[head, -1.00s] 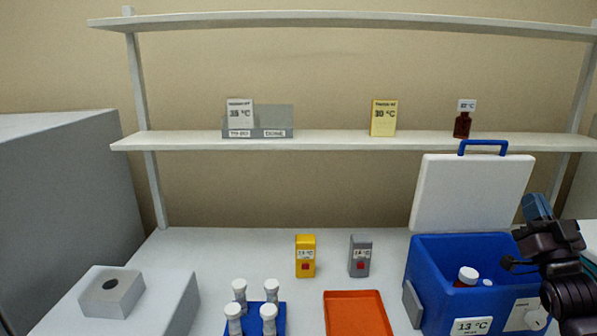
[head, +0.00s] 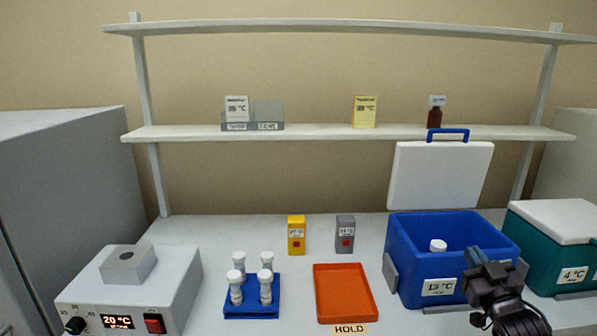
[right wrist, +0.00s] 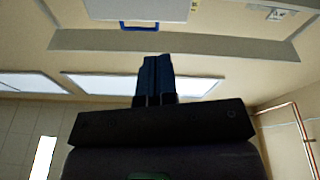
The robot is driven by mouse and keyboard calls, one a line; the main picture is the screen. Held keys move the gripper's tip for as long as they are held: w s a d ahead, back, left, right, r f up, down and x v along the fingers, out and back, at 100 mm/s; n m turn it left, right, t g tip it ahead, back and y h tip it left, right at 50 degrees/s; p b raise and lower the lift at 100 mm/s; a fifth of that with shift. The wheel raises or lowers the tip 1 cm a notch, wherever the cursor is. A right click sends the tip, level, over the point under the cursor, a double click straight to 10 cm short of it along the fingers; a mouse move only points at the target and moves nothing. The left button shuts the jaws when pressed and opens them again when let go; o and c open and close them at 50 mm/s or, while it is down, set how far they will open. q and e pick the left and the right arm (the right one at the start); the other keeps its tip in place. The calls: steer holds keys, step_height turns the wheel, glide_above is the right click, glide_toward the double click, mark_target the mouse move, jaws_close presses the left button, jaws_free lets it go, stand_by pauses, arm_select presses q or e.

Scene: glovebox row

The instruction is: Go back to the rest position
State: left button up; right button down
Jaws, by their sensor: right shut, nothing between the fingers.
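My right gripper (head: 474,256) is at the lower right of the head view, in front of the right part of the open blue cooler (head: 403,272) labelled 13 °C. Its blue fingers are together and empty; they also show shut in the right wrist view (right wrist: 154,62), which looks up past the shelf toward the ceiling lights. A white-capped bottle (head: 438,246) stands inside the cooler, left of the gripper; its lower part is hidden. My left gripper is not in the head view.
A teal box (head: 545,262) labelled 4 °C stands right of my gripper. An orange tray (head: 343,316) marked HOLD, a blue rack (head: 251,311) with several white-capped vials and a heater block (head: 180,285) lie left. Yellow (head: 296,236) and grey timers (head: 345,235) stand behind. A shelf (head: 330,133) runs above.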

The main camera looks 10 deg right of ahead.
steer(key=s+a+f+g+y, duration=0.1)
steer(key=s+a+f+g, duration=0.25)
steer(key=f, duration=0.55)
steer(key=s+a+f+g, duration=0.2)
steer(key=s+a+f, duration=0.3)
steer(key=f, duration=0.4)
steer(key=s+a+f+g+y, duration=0.1)
steer(key=s+a+f+g, duration=0.2)
steer(key=s+a+f, duration=0.4)
steer(key=s+f, duration=0.6)
steer(key=s, duration=0.2)
steer(key=shift+s+g, duration=0.1)
steer(key=shift+g, duration=0.15)
